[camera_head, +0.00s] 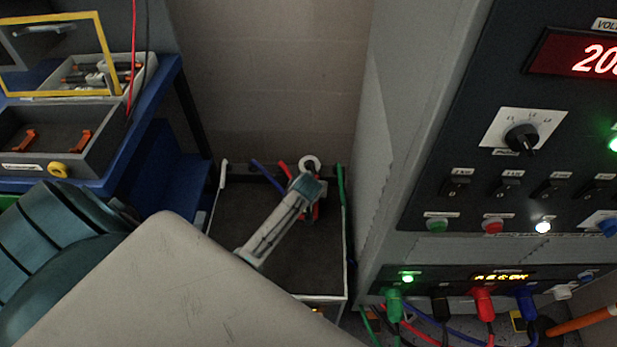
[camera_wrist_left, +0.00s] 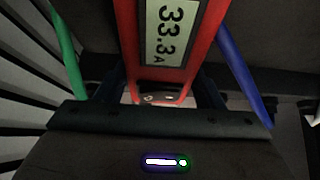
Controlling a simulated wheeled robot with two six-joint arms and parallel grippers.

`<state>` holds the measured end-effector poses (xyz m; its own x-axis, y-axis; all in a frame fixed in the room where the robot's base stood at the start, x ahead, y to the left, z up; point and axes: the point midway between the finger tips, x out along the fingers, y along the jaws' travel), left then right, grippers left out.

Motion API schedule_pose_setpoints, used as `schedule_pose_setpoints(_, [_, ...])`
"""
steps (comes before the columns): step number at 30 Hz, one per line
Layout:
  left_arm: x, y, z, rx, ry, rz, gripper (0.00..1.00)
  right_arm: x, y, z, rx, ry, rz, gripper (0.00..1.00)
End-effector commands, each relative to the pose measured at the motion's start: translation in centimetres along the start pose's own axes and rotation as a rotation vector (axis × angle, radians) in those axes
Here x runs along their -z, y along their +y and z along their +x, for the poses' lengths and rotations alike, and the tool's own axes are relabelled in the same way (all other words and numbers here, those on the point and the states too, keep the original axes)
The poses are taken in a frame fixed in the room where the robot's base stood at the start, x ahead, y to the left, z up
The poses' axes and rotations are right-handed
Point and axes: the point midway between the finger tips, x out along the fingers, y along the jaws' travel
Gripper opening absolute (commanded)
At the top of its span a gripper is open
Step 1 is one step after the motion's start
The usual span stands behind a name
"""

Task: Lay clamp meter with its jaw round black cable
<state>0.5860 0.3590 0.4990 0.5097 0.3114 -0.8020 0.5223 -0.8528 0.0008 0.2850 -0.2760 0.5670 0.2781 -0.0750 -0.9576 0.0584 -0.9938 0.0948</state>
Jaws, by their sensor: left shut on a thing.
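The clamp meter (camera_wrist_left: 172,45) is red, with a display reading 33.3 A in the left wrist view. My left gripper (camera_wrist_left: 160,100) is shut on it. In the head view my left gripper (camera_head: 308,190) reaches over a dark-topped cart, and only small red parts of the meter (camera_head: 316,211) show beside it. The meter's jaw is not clearly visible, so I cannot tell whether it is round a cable. A black plug (camera_head: 440,306) sits in the lower panel at right; the black cable cannot be made out clearly at the cart. My right gripper is not in view.
The cart's dark top (camera_head: 305,265) has bare room. A blue cable (camera_head: 267,173) and a green cable (camera_head: 341,186) lie at its back and right edge. A white ring (camera_head: 309,162) shows beyond the gripper. The grey cabinet (camera_head: 385,170) stands close on the right.

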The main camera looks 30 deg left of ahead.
Motion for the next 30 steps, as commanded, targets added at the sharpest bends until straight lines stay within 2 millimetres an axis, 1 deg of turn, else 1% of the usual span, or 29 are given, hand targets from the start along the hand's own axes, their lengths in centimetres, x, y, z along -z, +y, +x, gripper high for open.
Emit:
schedule_pose_setpoints(1, [0.1, 0.0, 0.0, -0.001, 0.001, 0.000, 0.30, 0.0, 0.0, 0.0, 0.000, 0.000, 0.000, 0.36])
schedule_pose_setpoints(2, [0.1, 0.0, 0.0, -0.001, 0.001, 0.000, 0.67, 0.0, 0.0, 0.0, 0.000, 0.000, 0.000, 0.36])
schedule_pose_setpoints(3, [0.1, 0.0, 0.0, -0.001, 0.001, 0.000, 0.75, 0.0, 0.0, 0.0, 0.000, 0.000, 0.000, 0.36])
schedule_pose_setpoints(5, [0.1, 0.0, 0.0, -0.001, 0.001, 0.000, 0.87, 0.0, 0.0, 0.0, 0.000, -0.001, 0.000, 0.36])
schedule_pose_setpoints(13, [-0.1, 0.0, 0.0, 0.000, -0.001, 0.000, 0.87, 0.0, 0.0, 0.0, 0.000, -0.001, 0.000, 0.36])
schedule_pose_setpoints(17, [-0.1, 0.0, -0.8, 0.000, -0.002, 0.000, 0.87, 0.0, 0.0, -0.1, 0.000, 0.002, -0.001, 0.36])
schedule_pose_setpoints(19, [0.0, 0.0, -1.8, -0.001, 0.000, 0.000, 0.87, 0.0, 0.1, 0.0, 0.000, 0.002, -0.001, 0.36])
schedule_pose_setpoints(20, [0.0, 0.0, -2.3, -0.001, 0.000, 0.000, 0.87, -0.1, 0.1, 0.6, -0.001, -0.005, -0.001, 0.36])
schedule_pose_setpoints(21, [0.0, 0.0, -3.1, -0.001, 0.000, 0.000, 0.87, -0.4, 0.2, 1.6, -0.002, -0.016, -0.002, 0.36])
schedule_pose_setpoints(22, [0.0, 0.1, -3.7, -0.002, 0.001, 0.000, 0.87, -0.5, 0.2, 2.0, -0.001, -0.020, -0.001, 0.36])
schedule_pose_setpoints(27, [0.1, 0.1, -7.2, -0.002, 0.001, -0.001, 0.87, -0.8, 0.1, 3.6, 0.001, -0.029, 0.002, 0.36])
schedule_pose_setpoints(30, [0.0, 0.0, -8.8, -0.002, 0.000, -0.001, 0.87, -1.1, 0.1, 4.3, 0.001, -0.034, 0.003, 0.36])
